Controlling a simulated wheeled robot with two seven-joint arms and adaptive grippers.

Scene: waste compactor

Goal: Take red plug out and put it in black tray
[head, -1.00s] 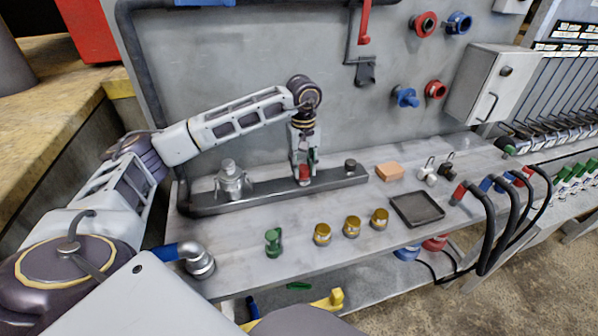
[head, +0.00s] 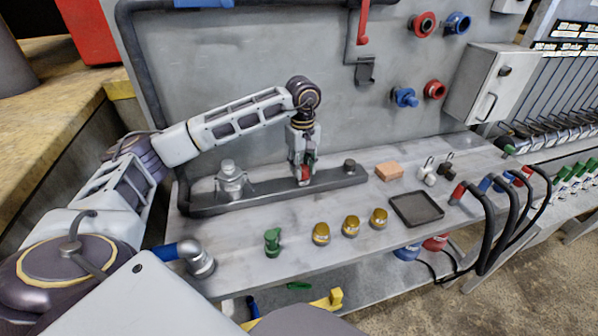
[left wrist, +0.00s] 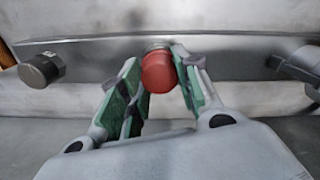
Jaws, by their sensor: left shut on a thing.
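The red plug (head: 305,173) sits on the dark metal bar (head: 265,188) that lies along the back of the bench. My left gripper (head: 303,178) points down over it and is shut on it. In the left wrist view the red plug (left wrist: 158,72) shows between the two green-padded fingers (left wrist: 160,85), its far end at the bar. I cannot tell whether it is still seated there. The black tray (head: 416,209) lies on the bench to the right, and it looks empty. My right gripper is not in view.
A silver fitting (head: 231,181) and a dark cap (head: 350,167) stand on the bar, either side of my gripper. An orange block (head: 389,171) lies behind the tray. A green plug (head: 272,242) and brass fittings (head: 351,226) stand along the front. Black hoses (head: 488,225) arch at the right.

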